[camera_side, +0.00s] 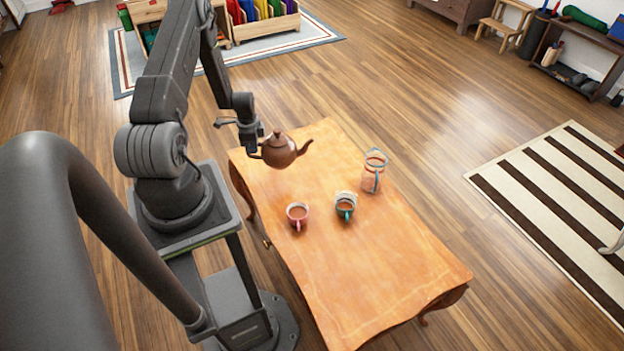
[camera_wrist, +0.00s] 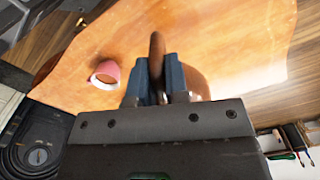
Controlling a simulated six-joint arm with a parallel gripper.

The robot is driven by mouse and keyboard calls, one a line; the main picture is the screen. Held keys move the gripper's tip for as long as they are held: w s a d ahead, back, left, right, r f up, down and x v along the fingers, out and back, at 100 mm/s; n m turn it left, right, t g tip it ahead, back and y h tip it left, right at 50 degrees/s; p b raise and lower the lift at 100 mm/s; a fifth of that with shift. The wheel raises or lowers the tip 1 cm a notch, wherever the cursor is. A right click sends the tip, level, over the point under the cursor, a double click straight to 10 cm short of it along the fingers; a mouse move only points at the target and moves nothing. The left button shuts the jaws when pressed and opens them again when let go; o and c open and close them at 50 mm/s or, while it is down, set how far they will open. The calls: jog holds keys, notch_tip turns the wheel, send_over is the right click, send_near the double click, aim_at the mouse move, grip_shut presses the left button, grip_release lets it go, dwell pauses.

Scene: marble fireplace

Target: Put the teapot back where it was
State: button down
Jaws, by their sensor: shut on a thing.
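A brown teapot (camera_side: 279,150) is held by my gripper (camera_side: 257,144) near the far left end of the wooden table (camera_side: 400,265). Its spout points right and it looks about upright. It seems to be over the tabletop, but I cannot tell whether its base touches the wood. In the wrist view, my gripper (camera_wrist: 157,78) is shut on the teapot's brown handle (camera_wrist: 157,50). Part of the teapot's body (camera_wrist: 193,80) shows behind the fingers, and the rest is hidden by the gripper.
A pink cup (camera_side: 297,213) and a teal cup (camera_side: 345,206), both with brown contents, stand on the table near the teapot. A glass jar (camera_side: 373,172) stands farther right. The pink cup also shows in the wrist view (camera_wrist: 106,74). The table's near right part is clear.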

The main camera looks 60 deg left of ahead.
jog(key=w+d+f, duration=0.1)
jog(key=w+f, duration=0.1)
jog(key=w, duration=0.1)
jog(key=w+d+f, duration=0.1)
jog(key=w+f, duration=0.1)
jog(key=w, duration=0.2)
jog(key=w+d+f, duration=0.1)
jog(key=w+f, duration=0.1)
jog(key=w, duration=0.2)
jog(key=shift+d+f, duration=0.3)
jog(key=shift+f, duration=2.2)
jog(key=c, duration=1.1)
grip_release()
jog(key=shift+f, duration=0.1)
